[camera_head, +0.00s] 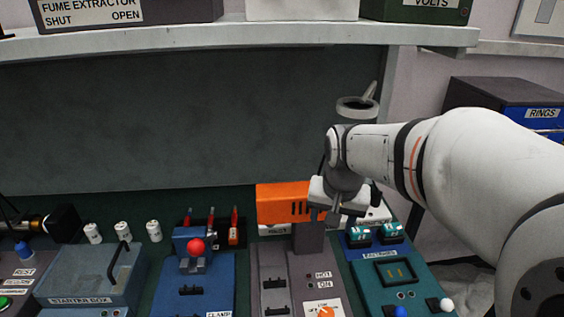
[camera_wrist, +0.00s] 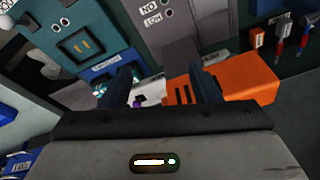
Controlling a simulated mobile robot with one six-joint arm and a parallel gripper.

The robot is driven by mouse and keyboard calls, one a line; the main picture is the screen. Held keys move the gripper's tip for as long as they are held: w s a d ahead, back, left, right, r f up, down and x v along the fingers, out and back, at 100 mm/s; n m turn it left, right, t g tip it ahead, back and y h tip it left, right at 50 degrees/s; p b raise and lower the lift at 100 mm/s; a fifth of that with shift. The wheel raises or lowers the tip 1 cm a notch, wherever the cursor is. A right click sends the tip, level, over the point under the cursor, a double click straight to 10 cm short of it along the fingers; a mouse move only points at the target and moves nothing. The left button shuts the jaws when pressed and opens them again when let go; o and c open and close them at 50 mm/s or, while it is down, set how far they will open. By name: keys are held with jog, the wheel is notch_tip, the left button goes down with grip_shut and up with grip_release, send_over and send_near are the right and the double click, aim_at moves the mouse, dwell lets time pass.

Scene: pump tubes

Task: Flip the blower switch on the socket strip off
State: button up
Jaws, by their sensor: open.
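A white strip (camera_head: 376,215) lies behind the blue tray, partly covered by my gripper; its label is too small to read surely. I cannot confirm that it is the socket strip. In the wrist view a pale surface (camera_wrist: 72,97) shows beside my left finger, with a small purple part (camera_wrist: 137,101) between the fingers. I cannot tell whether this is the blower switch. My gripper (camera_wrist: 160,84) is open and holds nothing. In the head view my gripper (camera_head: 333,210) hangs just right of the orange blower housing (camera_head: 280,204); its fingertips are mostly hidden there.
The orange housing also shows close to the right finger in the wrist view (camera_wrist: 248,84). A blue tray with teal parts (camera_head: 375,236) and a teal panel (camera_head: 398,272) stand in front. A shelf (camera_head: 240,38) spans above. Red-handled tools (camera_head: 234,226) stand left.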

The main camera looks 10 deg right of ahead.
jog(key=w+m+p, duration=0.1)
jog(key=w, duration=0.3)
jog(key=w+a+r+m, duration=0.1)
jog(key=w, duration=0.4)
jog(key=w+r+m+p, duration=0.1)
jog(key=w+m, duration=0.1)
jog(key=w, duration=0.3)
jog(key=shift+w+a+r+p, duration=0.15)
jog(key=shift+p, duration=0.2)
jog(key=w+a+f+m+p, duration=0.1)
jog(key=w+f+m+p, duration=0.15)
jog(key=w, duration=0.65)
jog(key=w+f+m, duration=0.2)
jog(key=f, duration=0.1)
jog(key=w+d+f+m+g, duration=0.1)
jog(key=w+f, duration=0.1)
jog(key=f, duration=0.2)
jog(key=w+d+f+m+g+b, duration=0.1)
jog(key=w+f+m, duration=0.1)
jog(key=w+f, duration=0.1)
jog(key=shift+d+f+m, duration=0.2)
jog(key=shift+f+m, duration=0.15)
jog(key=shift+f, duration=0.4)
jog(key=f, duration=0.2)
jog(key=f+p, duration=0.1)
jog(key=f, duration=0.4)
jog(key=shift+w+f+p, duration=0.3)
jog(key=shift+f, duration=0.1)
